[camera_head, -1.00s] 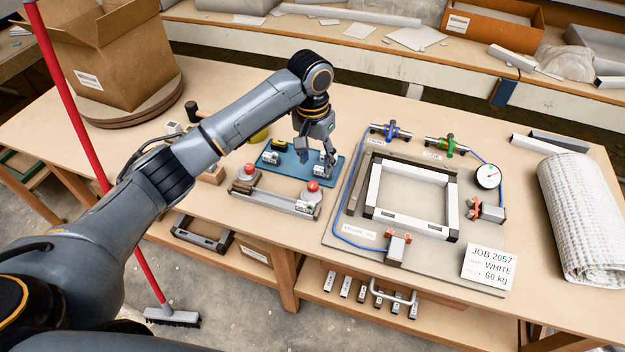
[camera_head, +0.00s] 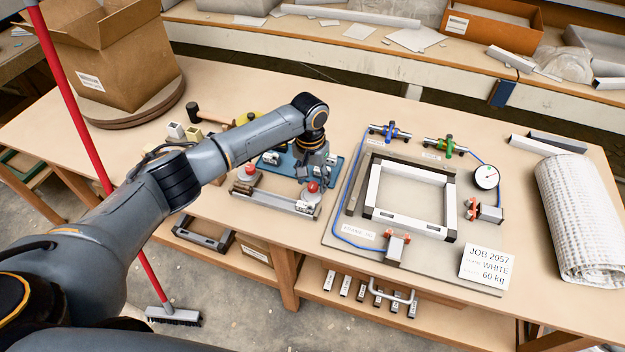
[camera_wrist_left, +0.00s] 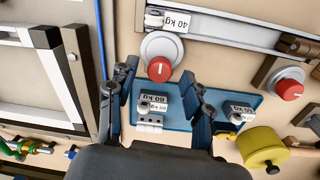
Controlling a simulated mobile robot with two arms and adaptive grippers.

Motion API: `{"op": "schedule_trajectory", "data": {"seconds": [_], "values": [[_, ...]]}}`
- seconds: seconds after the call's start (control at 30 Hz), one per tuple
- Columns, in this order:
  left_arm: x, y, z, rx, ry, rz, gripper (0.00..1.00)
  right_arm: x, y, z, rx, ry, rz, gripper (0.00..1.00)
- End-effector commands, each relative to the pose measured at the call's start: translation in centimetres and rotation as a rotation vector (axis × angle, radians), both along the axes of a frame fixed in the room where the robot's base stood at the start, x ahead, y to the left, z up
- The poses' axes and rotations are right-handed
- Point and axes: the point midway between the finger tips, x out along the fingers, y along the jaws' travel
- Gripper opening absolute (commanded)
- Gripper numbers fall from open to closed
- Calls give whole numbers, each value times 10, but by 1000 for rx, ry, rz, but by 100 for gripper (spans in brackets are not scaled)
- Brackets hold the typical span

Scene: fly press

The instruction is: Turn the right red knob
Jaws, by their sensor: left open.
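The right red knob (camera_head: 312,186) is a round red cap on a light base at the right end of a metal bar fixture on the bench. It also shows in the left wrist view (camera_wrist_left: 160,68), with a white mark on its face. My left gripper (camera_head: 311,176) is open and empty, right by this knob in the head view. In the left wrist view its two fingertips (camera_wrist_left: 157,80) lie on either side of the knob's line, apart from each other; contact is not clear. The left red knob (camera_head: 250,169) stands at the bar's other end. My right gripper is out of view.
A blue plate (camera_head: 330,172) with labelled weights lies behind the knobs. To the right is a board with a white-and-grey frame (camera_head: 415,222), blue hose, clamps and a gauge (camera_head: 487,177). A yellow round object (camera_wrist_left: 262,147) is beside the plate.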

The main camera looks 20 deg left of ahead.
Motion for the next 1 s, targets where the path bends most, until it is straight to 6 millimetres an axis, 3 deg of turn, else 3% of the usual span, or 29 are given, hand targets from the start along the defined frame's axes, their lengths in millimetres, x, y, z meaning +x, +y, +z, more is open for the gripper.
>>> {"op": "schedule_trajectory", "data": {"seconds": [0.4,0.67,1.0], "values": [[0,0,-10,1,0,-1,50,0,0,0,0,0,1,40],[0,0,-10,1,0,0,0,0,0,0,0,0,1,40],[0,0,-9,0,0,-35,0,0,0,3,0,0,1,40]]}}
